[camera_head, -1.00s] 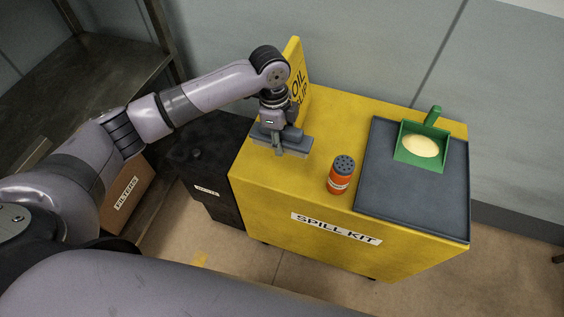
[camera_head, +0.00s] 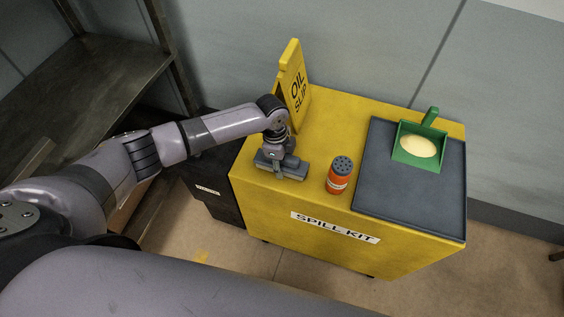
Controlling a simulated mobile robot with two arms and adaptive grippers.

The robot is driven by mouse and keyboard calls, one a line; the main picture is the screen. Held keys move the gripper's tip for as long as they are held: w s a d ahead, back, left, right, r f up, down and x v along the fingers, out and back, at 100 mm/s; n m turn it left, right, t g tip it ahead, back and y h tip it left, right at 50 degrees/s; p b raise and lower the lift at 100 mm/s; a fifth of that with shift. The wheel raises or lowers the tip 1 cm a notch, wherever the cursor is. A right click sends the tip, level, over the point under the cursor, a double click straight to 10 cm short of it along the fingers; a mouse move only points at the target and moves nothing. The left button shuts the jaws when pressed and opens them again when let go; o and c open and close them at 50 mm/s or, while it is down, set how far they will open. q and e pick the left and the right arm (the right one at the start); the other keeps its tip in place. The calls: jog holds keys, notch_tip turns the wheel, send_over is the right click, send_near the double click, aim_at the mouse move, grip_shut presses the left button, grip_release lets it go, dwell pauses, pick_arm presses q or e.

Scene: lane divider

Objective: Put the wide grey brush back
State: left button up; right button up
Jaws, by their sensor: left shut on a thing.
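The wide grey brush (camera_head: 292,171) is at the front left of the yellow spill kit cabinet's top (camera_head: 345,116). My left gripper (camera_head: 277,164) is shut on it from above. The brush is level, on or just above the top; I cannot tell whether it touches. The gripper and wrist hide part of the brush. My right gripper is not in view.
An orange shaker (camera_head: 340,176) stands close to the right of the brush. A dark tray (camera_head: 400,199) holds a green dustpan (camera_head: 405,155) with pale powder. A yellow OIL SLIP sign (camera_head: 296,88) stands behind my wrist. A dark bin (camera_head: 221,201) stands left of the cabinet.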

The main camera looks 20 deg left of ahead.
pick_arm(q)
jog(key=shift+f, duration=0.35)
jog(key=o, duration=1.1)
jog(key=shift+r+b, duration=0.1)
jog(key=shift+b, duration=0.2)
